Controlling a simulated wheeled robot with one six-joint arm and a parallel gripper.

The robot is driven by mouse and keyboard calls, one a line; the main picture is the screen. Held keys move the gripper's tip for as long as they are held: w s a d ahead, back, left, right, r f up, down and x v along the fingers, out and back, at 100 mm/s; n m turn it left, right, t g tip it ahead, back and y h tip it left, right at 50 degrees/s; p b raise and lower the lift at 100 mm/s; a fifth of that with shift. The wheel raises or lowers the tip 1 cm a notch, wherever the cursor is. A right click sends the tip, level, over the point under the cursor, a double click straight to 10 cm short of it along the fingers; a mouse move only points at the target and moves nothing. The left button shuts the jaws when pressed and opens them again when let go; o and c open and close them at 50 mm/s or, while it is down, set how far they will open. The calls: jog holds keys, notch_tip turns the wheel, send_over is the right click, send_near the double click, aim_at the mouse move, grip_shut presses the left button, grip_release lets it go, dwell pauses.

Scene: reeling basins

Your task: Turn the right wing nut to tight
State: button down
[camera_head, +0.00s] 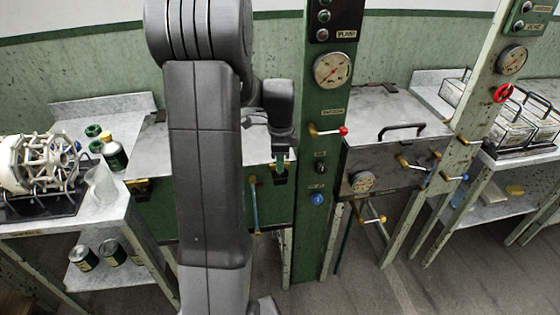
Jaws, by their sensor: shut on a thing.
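My gripper (281,163) points down at the front right corner of the left basin (262,150), close to the green post. It is shut on the right wing nut, which is mostly hidden between the fingers, so its angle cannot be told. A dark bracket (280,177) shows just below the fingertips. A brass-yellow fitting (138,184), seemingly the left wing nut, shows at the basin's front left corner. My arm covers the middle of the basin.
The green post (311,240) with a gauge (332,70) and a red-tipped lever (328,131) stands close right of my gripper. A lidded basin (385,135) is beyond it. A left table (110,207) holds a reel (40,165), a jar (115,155) and a beaker (101,187).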

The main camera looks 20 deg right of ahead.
dwell(0.4)
jog(key=c, duration=1.4)
grip_release()
jog(key=shift+o, duration=0.2)
jog(key=shift+r, duration=0.1)
notch_tip(320, 180, up, 14)
jog(key=shift+f, duration=0.25)
notch_tip(320, 180, down, 14)
jog(key=shift+r, duration=0.1)
